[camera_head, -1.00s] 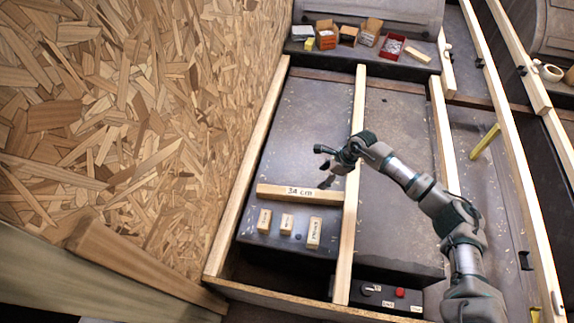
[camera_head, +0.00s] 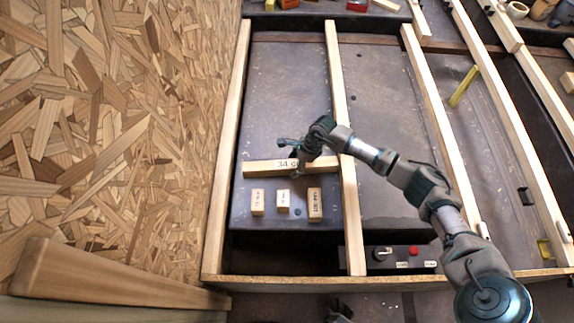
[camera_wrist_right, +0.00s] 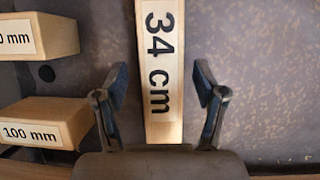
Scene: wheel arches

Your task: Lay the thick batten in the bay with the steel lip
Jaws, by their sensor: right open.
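A wooden batten (camera_head: 262,168) marked 34 cm lies crosswise in the left bay, its right end near the middle rail. My right gripper (camera_head: 295,158) is over the batten's right part and hides some of its label. In the right wrist view the open fingers (camera_wrist_right: 160,82) stand apart on either side of the batten (camera_wrist_right: 162,130), with gaps to both sides. I cannot tell how far above it they are. Three small labelled blocks (camera_head: 257,202) lie in front of the batten; one reads 100 mm (camera_wrist_right: 50,115) in the wrist view. I cannot make out a steel lip.
Long wooden rails (camera_head: 344,150) divide the dark floor into bays. A yellow piece (camera_head: 464,86) lies in a bay to the right. A control box with a red button (camera_head: 413,250) sits at the front. A chipboard wall (camera_head: 130,130) bounds the left. The bay's back part is clear.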

